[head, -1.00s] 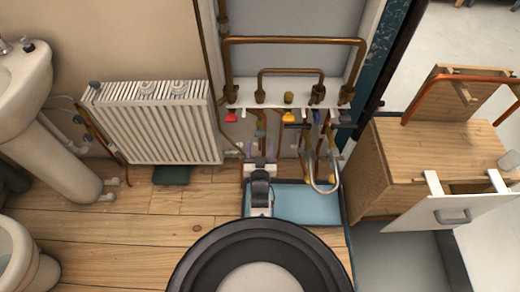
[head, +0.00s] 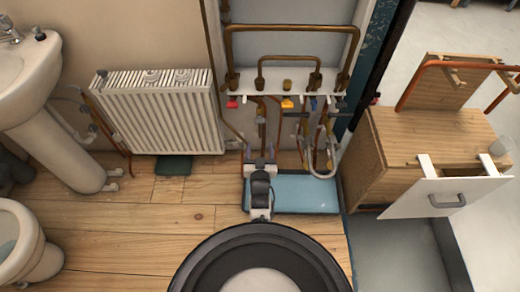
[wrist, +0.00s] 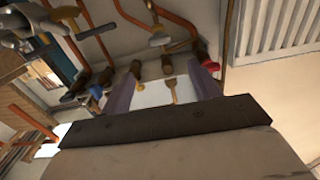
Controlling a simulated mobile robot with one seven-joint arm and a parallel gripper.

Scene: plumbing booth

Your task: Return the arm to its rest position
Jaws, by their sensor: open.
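My arm (head: 261,190) shows in the head view above the blue mat, reaching towards the pipework in the wall recess. My gripper (head: 260,153) is at its far end, small and partly lost against the pipes. In the wrist view my gripper (wrist: 164,88) has two purple fingers standing well apart. Nothing is seen held between them. Past the fingers are a white manifold strip and copper pipes with valves. I cannot tell how far the fingertips are from the pipes.
A white radiator (head: 160,112) hangs left of the recess. A washbasin (head: 28,70) and toilet (head: 22,245) stand further left. A wooden cabinet (head: 425,140) with an open white drawer front (head: 445,197) is at right. A blue mat (head: 305,195) lies below the pipes.

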